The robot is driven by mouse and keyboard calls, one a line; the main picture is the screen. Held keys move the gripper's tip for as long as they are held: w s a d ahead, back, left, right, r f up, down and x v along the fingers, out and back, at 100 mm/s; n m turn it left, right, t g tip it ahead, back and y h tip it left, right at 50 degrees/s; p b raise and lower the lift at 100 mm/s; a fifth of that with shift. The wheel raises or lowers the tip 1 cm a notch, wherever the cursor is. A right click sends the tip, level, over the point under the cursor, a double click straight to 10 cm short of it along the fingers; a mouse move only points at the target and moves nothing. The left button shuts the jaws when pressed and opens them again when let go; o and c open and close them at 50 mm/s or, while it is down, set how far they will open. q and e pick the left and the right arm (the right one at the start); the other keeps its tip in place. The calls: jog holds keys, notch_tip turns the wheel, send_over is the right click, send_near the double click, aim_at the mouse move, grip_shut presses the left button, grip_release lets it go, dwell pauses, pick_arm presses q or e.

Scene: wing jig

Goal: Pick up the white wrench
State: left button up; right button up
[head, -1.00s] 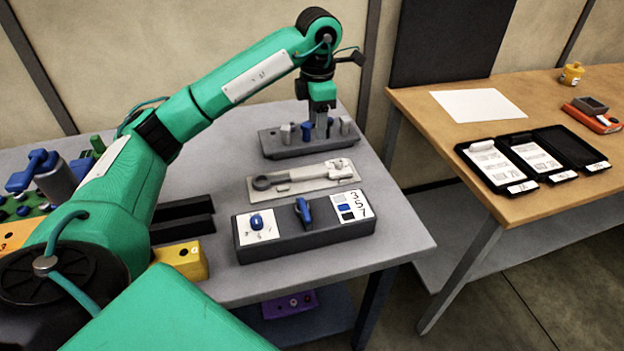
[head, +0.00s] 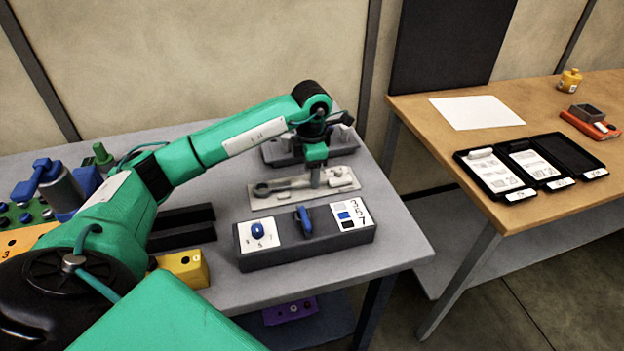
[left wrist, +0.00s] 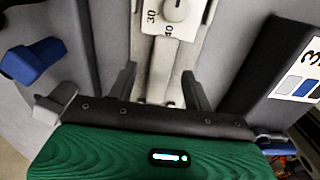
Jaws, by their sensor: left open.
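The white wrench (head: 290,185) lies flat on a pale plate (head: 261,204) on the grey table, its ring end to the left in the head view. My left gripper (head: 315,184) points down over the wrench's right part and hides some of it. My right gripper is not in view.
A dark block with blue knobs (head: 275,252) stands in front of the plate. A grey holder (head: 283,154) stands behind it. Black rails (head: 182,232) and a yellow block (head: 186,264) are to the left. A wooden table (head: 420,104) with black cases is at right.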

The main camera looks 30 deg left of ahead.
pick_arm(q)
jog(key=shift+d+f, duration=0.1)
jog(key=shift+f, duration=0.65)
grip_shut()
jog(key=shift+r, duration=0.15)
